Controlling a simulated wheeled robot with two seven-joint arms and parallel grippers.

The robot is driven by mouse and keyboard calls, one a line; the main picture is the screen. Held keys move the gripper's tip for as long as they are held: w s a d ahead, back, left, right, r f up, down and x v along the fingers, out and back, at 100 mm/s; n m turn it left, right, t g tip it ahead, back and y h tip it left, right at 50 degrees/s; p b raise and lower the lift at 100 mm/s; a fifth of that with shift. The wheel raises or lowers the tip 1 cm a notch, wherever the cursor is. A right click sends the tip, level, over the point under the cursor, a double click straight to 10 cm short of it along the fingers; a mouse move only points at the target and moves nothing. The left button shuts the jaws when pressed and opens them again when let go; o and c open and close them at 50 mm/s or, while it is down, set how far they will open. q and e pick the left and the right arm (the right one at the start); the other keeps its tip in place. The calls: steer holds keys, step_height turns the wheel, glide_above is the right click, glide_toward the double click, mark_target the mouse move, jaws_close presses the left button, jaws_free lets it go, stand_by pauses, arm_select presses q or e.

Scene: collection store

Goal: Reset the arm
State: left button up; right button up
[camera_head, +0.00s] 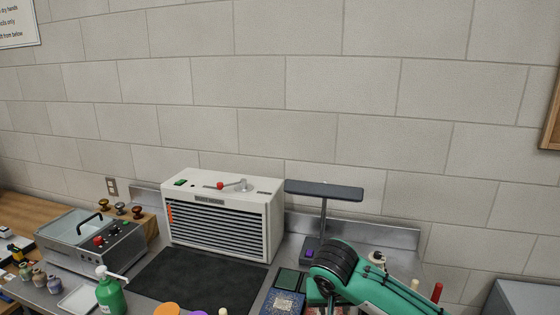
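A teal and black arm (375,287), which I take to be my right arm, comes in from the lower right. Its dark ringed joint is bent above the right part of the bench, and I can make out no fingers on it. What lies below that joint is mostly hidden or cut off by the picture's lower edge. My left arm and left gripper do not show.
A white louvred cabinet (222,217) stands behind a dark mat (190,282). A stand with a flat dark top (324,190) rises behind my arm. A steel bath (92,240), a green pump bottle (111,293) and small jars (39,277) are at left. The mat's middle is clear.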

steer(key=s+a+f+n+y, duration=0.2)
steer(key=s+f+n+y, duration=0.15)
steer(key=s+f, duration=0.95)
steer(key=s+d+f+h, duration=0.1)
steer(key=s+d+f, duration=0.1)
steer(key=s+d, duration=0.55)
steer(key=s+d+f+h, duration=0.1)
steer(key=s+d+f, duration=0.3)
steer(key=s, duration=0.6)
step_height(320, 180, down, 32)
steer(key=s+d+r+g, duration=0.1)
steer(key=s, duration=0.1)
steer(key=s+d+f, duration=0.2)
steer(key=s+f, duration=0.7)
steer(key=s+d+f+g, duration=0.1)
steer(key=s+f, duration=0.8)
steer(key=shift+s+d+g, duration=0.25)
steer(key=shift+d+g, duration=0.05)
steer(key=shift+d, duration=0.05)
